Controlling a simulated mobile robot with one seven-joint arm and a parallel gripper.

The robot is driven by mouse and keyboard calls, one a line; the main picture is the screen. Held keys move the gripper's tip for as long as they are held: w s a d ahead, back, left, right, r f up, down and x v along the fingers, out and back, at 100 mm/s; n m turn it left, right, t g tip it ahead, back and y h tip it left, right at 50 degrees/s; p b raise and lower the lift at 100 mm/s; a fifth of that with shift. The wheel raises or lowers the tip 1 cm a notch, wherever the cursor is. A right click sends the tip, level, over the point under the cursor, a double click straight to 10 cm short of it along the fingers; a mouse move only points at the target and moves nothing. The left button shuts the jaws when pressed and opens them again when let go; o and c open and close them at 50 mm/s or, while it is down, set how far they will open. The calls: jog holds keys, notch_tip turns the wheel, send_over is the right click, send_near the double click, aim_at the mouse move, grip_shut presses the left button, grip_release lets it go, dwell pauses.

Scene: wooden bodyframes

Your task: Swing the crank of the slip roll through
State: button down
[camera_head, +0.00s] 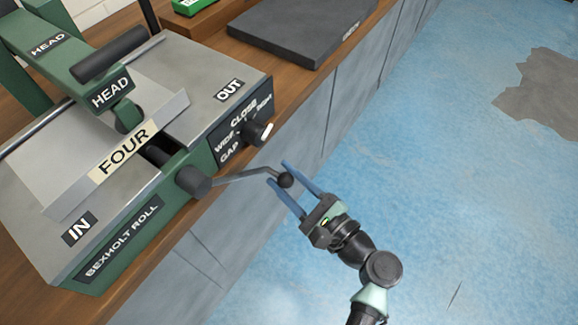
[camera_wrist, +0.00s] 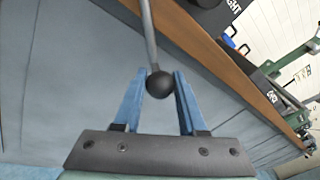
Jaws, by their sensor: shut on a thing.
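The slip roll (camera_head: 125,240) is a green and grey machine on the wooden bench, labelled "BEXHOLT ROLL", with "IN" and "OUT" plates. Its crank (camera_head: 240,175) is a bent grey rod that runs from a dark hub (camera_head: 193,181) on the front face out past the bench edge to a black ball knob (camera_head: 285,180). My gripper (camera_head: 293,180) has its two blue fingers on either side of the knob and is shut on it. In the wrist view the knob (camera_wrist: 160,84) sits between the fingertips, with the rod going up out of frame.
A gap dial (camera_head: 262,133) with a white mark sits on the machine's front, near the crank. A dark flat plate (camera_head: 300,25) and a green box (camera_head: 193,6) lie farther along the bench. Grey cabinet fronts (camera_head: 300,120) drop below the bench edge. The blue floor (camera_head: 440,200) is clear.

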jog(key=s+a+f+m+g+p, duration=0.3)
jog(key=s+a+f+m+p, duration=0.2)
jog(key=s+a+m+p, duration=0.6)
jog(key=s+a+r+m+g+p, duration=0.1)
jog(key=s+a+r+m+p, duration=0.1)
jog(key=s+p, duration=0.3)
jog(key=s+a+r+m+g+y+p, duration=0.1)
jog(key=s+p, duration=0.5)
jog(key=p, duration=0.7)
jog(key=shift+s+a+r+m, duration=0.3)
jog(key=shift+a+r+m, duration=0.7)
jog(key=shift+r, duration=0.85)
jog(key=shift+a, duration=0.25)
jog(key=shift+c, duration=2.4)
grip_release()
